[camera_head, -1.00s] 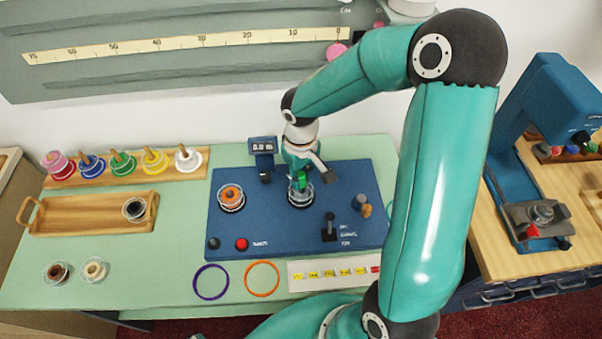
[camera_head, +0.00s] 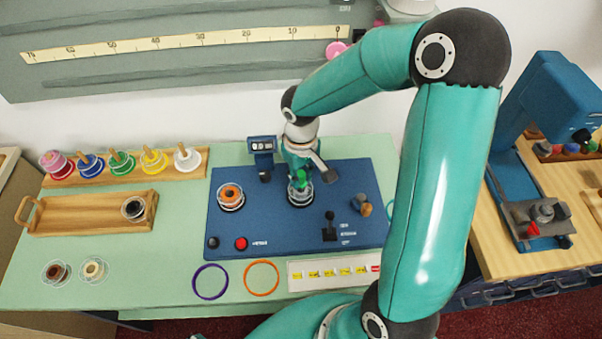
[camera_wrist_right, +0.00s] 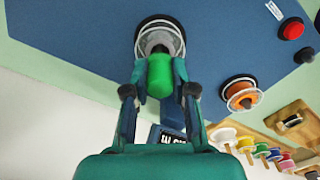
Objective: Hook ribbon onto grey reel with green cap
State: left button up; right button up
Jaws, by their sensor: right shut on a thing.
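The grey reel (camera_head: 300,200) sits on the right-hand spindle of the blue machine, with clear flanges around a grey core; it also shows in the right wrist view (camera_wrist_right: 159,40). My right gripper (camera_head: 300,181) points down over it, its fingers on either side of the green cap (camera_wrist_right: 160,76). It is shut on this cap, which stands at the reel's middle. An orange reel (camera_head: 231,196) sits on the left-hand spindle and also shows in the wrist view (camera_wrist_right: 241,95). I cannot make out a ribbon strand between the reels. My left gripper is not in view.
The blue machine (camera_head: 275,225) carries a small display (camera_head: 262,145), a black lever (camera_head: 329,226) and a red button (camera_head: 241,243). A wooden tray (camera_head: 80,225) with a dark reel stands left. Purple and orange rings lie in front. My right arm covers the counter's right side.

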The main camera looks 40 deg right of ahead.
aim_at(301, 182)
jog(key=shift+f, duration=0.25)
jog(key=shift+f+b, duration=1.3)
jog(key=shift+b, duration=0.2)
jog(key=o, duration=0.8)
jog(key=shift+r+p, duration=2.7)
jog(key=shift+r, duration=1.1)
